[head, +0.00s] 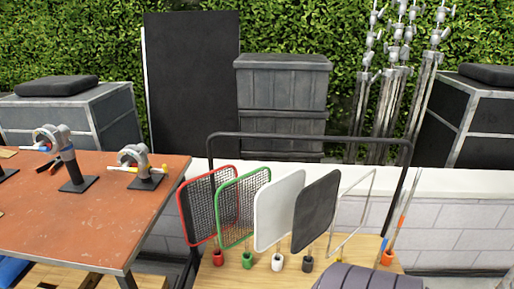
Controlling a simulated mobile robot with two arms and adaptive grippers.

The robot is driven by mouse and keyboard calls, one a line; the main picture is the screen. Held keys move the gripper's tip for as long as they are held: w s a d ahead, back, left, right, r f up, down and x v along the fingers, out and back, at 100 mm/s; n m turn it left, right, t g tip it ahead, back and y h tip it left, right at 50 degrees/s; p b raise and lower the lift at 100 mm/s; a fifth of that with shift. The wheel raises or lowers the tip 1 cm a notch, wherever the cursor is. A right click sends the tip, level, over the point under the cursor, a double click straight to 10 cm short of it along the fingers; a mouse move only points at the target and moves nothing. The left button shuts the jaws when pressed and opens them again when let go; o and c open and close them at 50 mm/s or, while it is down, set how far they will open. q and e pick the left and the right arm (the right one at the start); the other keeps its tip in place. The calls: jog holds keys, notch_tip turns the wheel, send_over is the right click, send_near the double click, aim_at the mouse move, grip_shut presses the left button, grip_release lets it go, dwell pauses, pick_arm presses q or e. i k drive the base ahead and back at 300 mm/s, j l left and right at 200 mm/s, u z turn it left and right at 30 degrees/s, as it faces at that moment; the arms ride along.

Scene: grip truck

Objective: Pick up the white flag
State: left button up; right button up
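The white flag (279,208) is a flat white panel with rounded corners. It stands upright and slightly tilted in the middle of a row of flags on a wooden surface (231,272). Below it is a small white cup-shaped holder (278,262). The green-framed mesh flag (241,212) is to its left and the black flag (316,212) is to its right, both close beside it. Neither of my grippers shows in the head view.
A red-framed mesh flag (209,207) and an open wire frame (352,213) end the row. A black rail (310,136) arches behind it. An orange table (70,225) with clamps is at left. A grey rounded object (368,279) is at the bottom edge.

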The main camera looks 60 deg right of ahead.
aim_at(274, 202)
jog(key=z, duration=2.05)
